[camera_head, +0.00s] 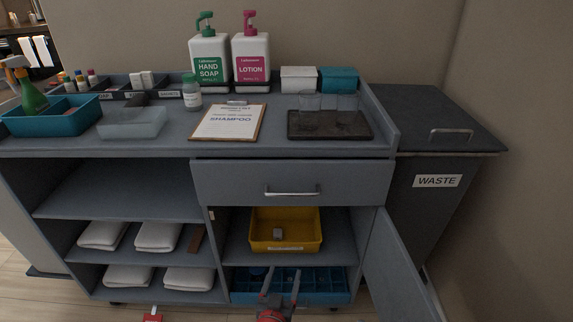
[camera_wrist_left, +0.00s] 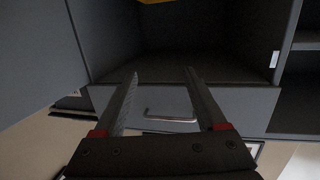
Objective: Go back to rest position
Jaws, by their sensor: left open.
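My left gripper (camera_head: 281,270) is at the bottom middle of the head view, in front of the open lower cabinet. Its two fingers are spread apart with nothing between them. In the left wrist view the open fingers (camera_wrist_left: 160,75) point towards the cabinet, with the drawer handle (camera_wrist_left: 170,117) seen between them. That view appears upside down.
The cabinet door (camera_head: 395,265) stands open on the right. A yellow bin (camera_head: 258,243) holding a small grey object is on the cabinet shelf, above a blue divided tray (camera_head: 340,293). The drawer (camera_head: 340,180) is shut. A waste bin (camera_head: 435,205) stands at the right.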

